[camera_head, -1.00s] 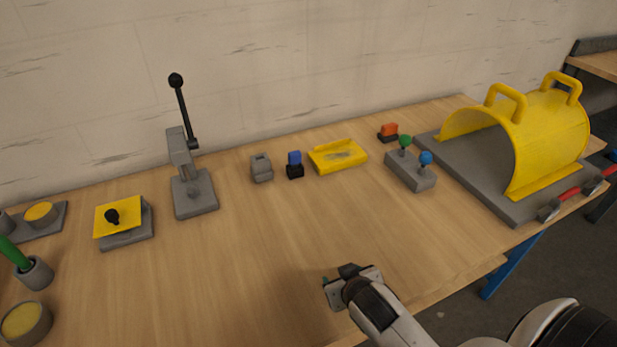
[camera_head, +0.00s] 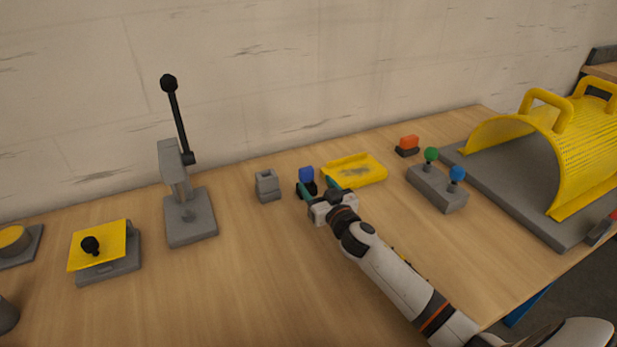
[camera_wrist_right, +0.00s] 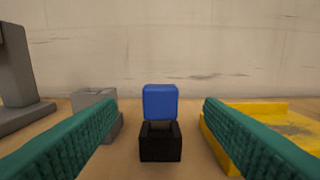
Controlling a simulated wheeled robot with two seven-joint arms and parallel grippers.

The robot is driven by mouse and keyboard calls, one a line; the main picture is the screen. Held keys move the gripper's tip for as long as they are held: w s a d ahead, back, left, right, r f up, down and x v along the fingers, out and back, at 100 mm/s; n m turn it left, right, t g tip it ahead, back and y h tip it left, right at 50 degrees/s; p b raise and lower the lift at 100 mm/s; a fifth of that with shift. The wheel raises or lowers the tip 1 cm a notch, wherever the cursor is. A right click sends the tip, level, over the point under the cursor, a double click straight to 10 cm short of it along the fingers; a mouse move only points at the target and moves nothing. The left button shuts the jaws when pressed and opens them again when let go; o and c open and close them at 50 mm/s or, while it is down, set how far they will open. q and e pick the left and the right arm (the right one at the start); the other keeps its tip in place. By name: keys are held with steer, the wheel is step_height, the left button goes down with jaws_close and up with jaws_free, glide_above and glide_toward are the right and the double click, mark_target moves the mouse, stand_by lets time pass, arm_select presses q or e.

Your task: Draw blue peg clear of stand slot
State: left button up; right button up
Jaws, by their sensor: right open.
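The blue peg (camera_head: 306,174) stands upright in its small black stand (camera_head: 302,190) at the middle of the table. In the right wrist view the blue block (camera_wrist_right: 160,102) rises above the slot of the black stand (camera_wrist_right: 160,146). My right gripper (camera_head: 315,186) is open just in front of it. Its two teal fingers (camera_wrist_right: 160,128) lie to the left and right of the peg, apart from it. The lower part of the peg is hidden in the stand. My left gripper is not in view.
A grey slotted block (camera_head: 267,187) stands just left of the peg, and a yellow tray (camera_head: 365,178) lies close on the right. A grey lever press (camera_head: 190,215) is further left. A grey base with green and blue knobs (camera_head: 437,190) is at right.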

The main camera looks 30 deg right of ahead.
mark_target(308, 174)
steer(key=w, duration=0.2)
steer(key=w+b, duration=0.1)
steer(key=w, duration=0.3)
steer(key=shift+w+d+f+b, duration=0.1)
steer(key=shift+w+d+b, duration=0.15)
steer(key=shift+w+b, duration=0.05)
steer(key=shift+w, duration=0.3)
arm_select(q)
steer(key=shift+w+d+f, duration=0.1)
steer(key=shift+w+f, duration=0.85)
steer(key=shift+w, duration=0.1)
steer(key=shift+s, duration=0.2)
arm_select(e)
steer(key=shift+c, duration=0.3)
